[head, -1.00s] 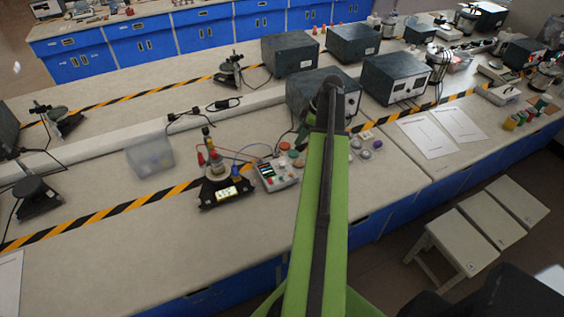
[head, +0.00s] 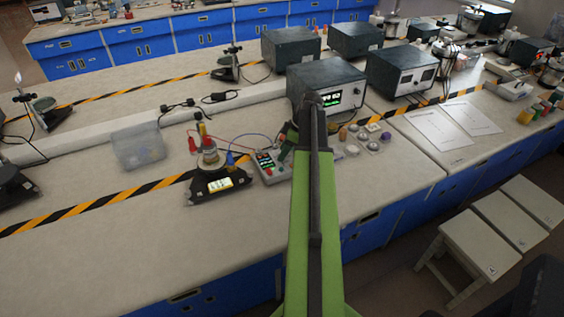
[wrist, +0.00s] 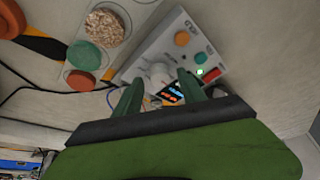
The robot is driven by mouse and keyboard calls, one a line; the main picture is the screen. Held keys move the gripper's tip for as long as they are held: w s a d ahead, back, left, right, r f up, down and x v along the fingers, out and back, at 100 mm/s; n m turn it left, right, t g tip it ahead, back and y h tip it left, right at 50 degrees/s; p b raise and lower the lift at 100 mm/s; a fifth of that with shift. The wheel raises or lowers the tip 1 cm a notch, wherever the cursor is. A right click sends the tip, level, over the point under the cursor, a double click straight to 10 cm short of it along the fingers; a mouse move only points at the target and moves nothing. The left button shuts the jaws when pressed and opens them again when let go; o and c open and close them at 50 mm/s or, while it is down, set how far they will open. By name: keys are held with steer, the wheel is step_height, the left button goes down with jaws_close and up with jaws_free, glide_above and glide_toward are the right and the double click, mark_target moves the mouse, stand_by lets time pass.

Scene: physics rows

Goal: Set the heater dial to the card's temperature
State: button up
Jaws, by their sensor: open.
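A pale control box (head: 268,166) with a small lit display stands on the bench beside my arm. The wrist view shows it close, with a whitish round dial (wrist: 158,74), an orange button (wrist: 182,39), a green light (wrist: 200,72), a red switch (wrist: 212,75) and a display (wrist: 172,92). My gripper (wrist: 158,86) is open, with its green fingertips on either side of and just short of the dial; contact cannot be told. The dial's setting is unreadable. No temperature card can be made out for sure.
A dark stand with a jar (head: 209,160) and lit yellow screen is left of the control box, wires between. A clear bin (head: 138,146) is farther left. Dark instrument boxes (head: 400,71) stand behind. Round coloured pieces (wrist: 86,55) lie near my gripper. White sheets (head: 438,132) lie right.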

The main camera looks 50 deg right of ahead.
steer(key=shift+f, duration=0.15)
steer(key=shift+w, duration=0.1)
jaws_close()
steer(key=shift+a, duration=0.15)
